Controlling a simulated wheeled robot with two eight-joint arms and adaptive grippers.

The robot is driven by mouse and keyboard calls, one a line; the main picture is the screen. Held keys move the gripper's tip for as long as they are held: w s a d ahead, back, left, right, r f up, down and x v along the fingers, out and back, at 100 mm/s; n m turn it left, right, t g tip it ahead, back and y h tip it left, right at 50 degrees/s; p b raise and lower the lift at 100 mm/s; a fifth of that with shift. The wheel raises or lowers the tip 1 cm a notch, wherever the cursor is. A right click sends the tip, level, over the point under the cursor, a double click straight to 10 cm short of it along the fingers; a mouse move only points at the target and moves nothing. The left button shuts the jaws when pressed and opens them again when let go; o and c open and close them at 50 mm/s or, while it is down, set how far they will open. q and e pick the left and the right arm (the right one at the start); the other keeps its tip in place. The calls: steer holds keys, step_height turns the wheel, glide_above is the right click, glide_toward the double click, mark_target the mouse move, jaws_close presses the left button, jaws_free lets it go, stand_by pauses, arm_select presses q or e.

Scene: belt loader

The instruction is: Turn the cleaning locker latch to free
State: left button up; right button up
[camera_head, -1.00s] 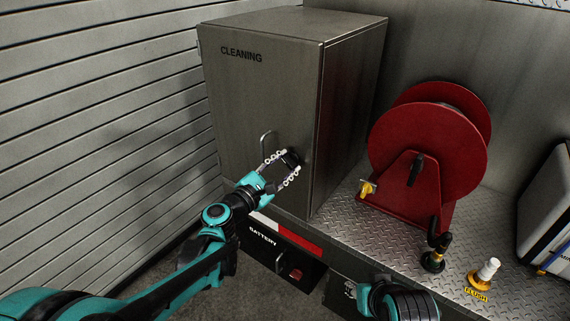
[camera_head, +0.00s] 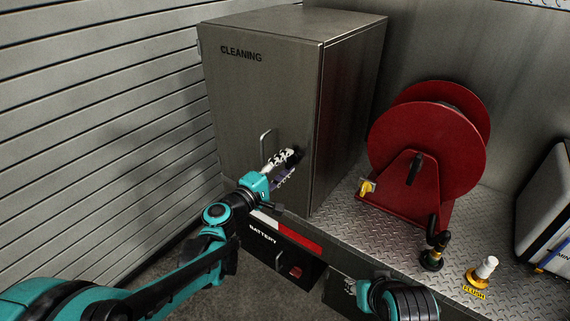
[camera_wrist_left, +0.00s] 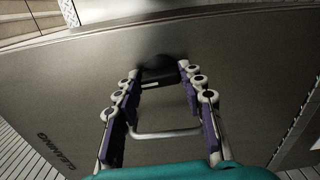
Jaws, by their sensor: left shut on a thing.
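The cleaning locker (camera_head: 262,110) is a grey metal cabinet with its door closed. Its black latch (camera_head: 298,153) sits low on the door near the right edge, mostly hidden by my fingers. My left gripper (camera_head: 289,163) is shut on the latch. In the left wrist view my left gripper (camera_wrist_left: 157,70) has one finger on each side of the black latch (camera_wrist_left: 158,76). The latch's exact angle is hard to tell. The door's pull handle (camera_head: 265,143) stands just left of the fingers, and it also shows between them in the wrist view (camera_wrist_left: 165,134).
A red hose reel (camera_head: 425,150) stands on the diamond-plate deck (camera_head: 390,225) right of the locker. A yellow valve (camera_head: 367,187), a black fitting (camera_head: 433,259) and a white-topped flush fitting (camera_head: 483,271) are on that side. A battery panel (camera_head: 283,254) lies below the locker.

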arm_select(q)
steer(key=shift+m, duration=0.6)
steer(key=o, duration=1.2)
steer(key=shift+c, duration=0.2)
steer(key=v, duration=1.2)
